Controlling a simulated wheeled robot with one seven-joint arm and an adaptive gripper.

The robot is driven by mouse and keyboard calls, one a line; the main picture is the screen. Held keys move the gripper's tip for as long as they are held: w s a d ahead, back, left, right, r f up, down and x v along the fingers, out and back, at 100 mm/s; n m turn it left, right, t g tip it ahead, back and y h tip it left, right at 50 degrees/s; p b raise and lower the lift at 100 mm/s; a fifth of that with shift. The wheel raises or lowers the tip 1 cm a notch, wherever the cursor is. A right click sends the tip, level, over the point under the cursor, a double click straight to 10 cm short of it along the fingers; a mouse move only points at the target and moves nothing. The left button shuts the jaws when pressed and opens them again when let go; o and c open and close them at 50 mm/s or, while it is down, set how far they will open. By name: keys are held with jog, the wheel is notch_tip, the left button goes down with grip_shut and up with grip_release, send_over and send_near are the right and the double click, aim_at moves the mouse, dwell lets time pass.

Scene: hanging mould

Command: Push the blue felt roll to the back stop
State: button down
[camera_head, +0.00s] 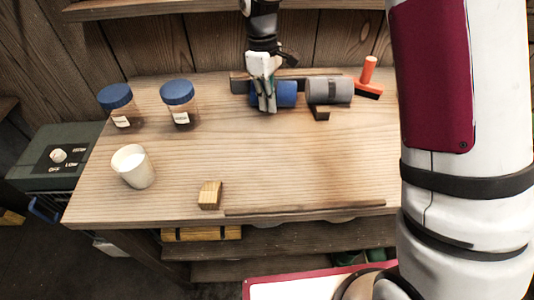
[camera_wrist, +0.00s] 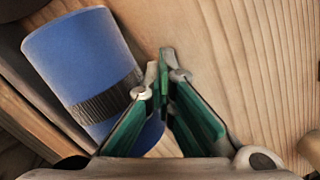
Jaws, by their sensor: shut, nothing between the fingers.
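The blue felt roll (camera_head: 287,92) lies on its side at the back of the wooden bench. It also shows in the wrist view (camera_wrist: 78,55), with a dark ribbed band round it. The back stop (camera_head: 238,83) is a low wooden bar behind the roll, partly hidden by my gripper. I cannot tell whether roll and stop touch. My gripper (camera_head: 266,108) points down at the roll's left part, on its front side, and hides some of it. In the wrist view my gripper's fingertips (camera_wrist: 160,60) are together and empty, just beside the roll.
A grey roll (camera_head: 332,91) lies right of the blue one, with an orange-handled tool (camera_head: 368,75) beyond it. Two blue-lidded jars (camera_head: 178,100), a white cup (camera_head: 133,168) and a wooden block (camera_head: 210,194) stand left and front. The bench's middle (camera_head: 280,155) is clear.

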jog(key=w, duration=0.1)
jog(key=w+a+t, duration=0.1)
jog(key=w, duration=0.1)
jog(key=w+a+t+y, duration=0.1)
jog(key=shift+w+a+r, duration=0.2)
jog(key=shift+a+r, duration=0.05)
jog(key=shift+r, duration=0.05)
jog(key=shift+s+r+p, duration=0.2)
jog(key=shift+s+p, duration=0.25)
jog(key=shift+s, duration=0.1)
jog(key=shift+s+d+r+p, duration=0.1)
jog(key=shift+s+r+p, duration=0.05)
jog(key=shift+s+p, duration=0.4)
jog(key=shift+s+r+p, duration=0.1)
jog(key=shift+s+p, duration=0.2)
jog(key=shift+s, duration=0.3)
jog(key=shift+s+r+p, duration=0.35)
jog(key=shift+r+p, duration=0.25)
jog(key=shift+r, duration=0.2)
jog(key=shift+s+r+p, duration=0.3)
jog(key=shift+r+p, duration=0.25)
jog(key=shift+r, duration=0.2)
jog(key=s+r+p, duration=0.2)
jog(key=r, duration=0.1)
jog(key=shift+r, duration=0.2)
